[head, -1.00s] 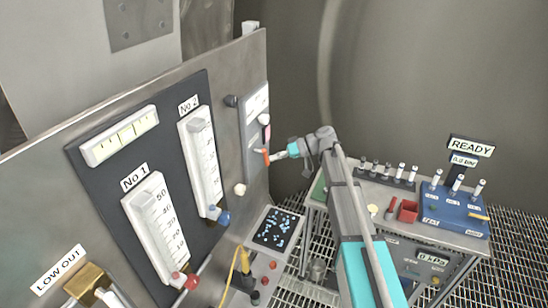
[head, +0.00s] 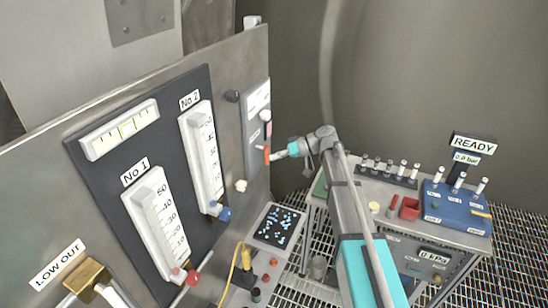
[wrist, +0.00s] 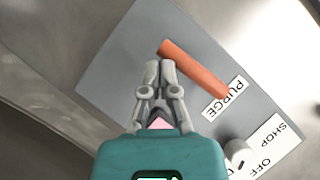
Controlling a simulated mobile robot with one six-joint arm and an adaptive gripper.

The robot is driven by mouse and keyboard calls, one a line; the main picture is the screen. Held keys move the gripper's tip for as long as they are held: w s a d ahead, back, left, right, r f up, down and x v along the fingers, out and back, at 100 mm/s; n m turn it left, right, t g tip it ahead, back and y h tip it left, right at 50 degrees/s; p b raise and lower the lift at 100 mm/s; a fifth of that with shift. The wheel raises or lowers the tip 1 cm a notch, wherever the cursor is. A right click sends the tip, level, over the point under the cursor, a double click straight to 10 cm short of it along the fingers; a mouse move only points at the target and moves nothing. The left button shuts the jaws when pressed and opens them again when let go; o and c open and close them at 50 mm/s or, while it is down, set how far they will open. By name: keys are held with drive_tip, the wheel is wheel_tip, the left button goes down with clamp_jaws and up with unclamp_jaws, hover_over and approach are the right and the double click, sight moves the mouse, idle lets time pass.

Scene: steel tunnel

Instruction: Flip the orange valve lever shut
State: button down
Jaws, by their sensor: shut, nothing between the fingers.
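The orange valve lever (head: 267,153) is on a grey plate on the right part of the upright panel. In the head view it hangs nearly vertical. In the wrist view the lever (wrist: 194,69) lies diagonally, its lower right end close to the PURGE label (wrist: 225,97). My gripper (head: 277,155) is just right of the lever in the head view. In the wrist view my gripper (wrist: 160,67) is shut and empty, with its fingertips just below the lever's upper left end. I cannot tell whether they touch it.
A bench (head: 350,195) with a blue box (head: 455,208) stands at the right.

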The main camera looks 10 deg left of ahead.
drive_tip(key=shift+w, duration=0.1)
drive_tip(key=w+d, duration=0.6)
drive_tip(key=d, duration=0.5)
drive_tip(key=shift+d+r+p, duration=0.3)
drive_tip(key=shift+r+p, duration=0.05)
drive_tip(key=s+d+f+m+h+b, duration=0.2)
drive_tip(key=s+d+f+m+h, duration=0.1)
drive_tip(key=s, duration=0.6)
drive_tip(key=s+d+f+m+t+h+b, duration=0.1)
drive_tip(key=s+d+f+m+h, duration=0.2)
drive_tip(key=s+d+f+h, duration=0.3)
drive_tip(key=s+d+f+m+h+b, duration=0.2)
drive_tip(key=s+f, duration=0.6)
drive_tip(key=s, duration=0.5)
drive_tip(key=d+m+h, duration=0.1)
drive_tip(key=d+h, duration=0.1)
drive_tip(key=d, duration=0.1)
drive_tip(key=shift+s+t+b, duration=0.25)
drive_tip(key=shift+t+b, duration=0.05)
drive_tip(key=shift+t, duration=0.1)
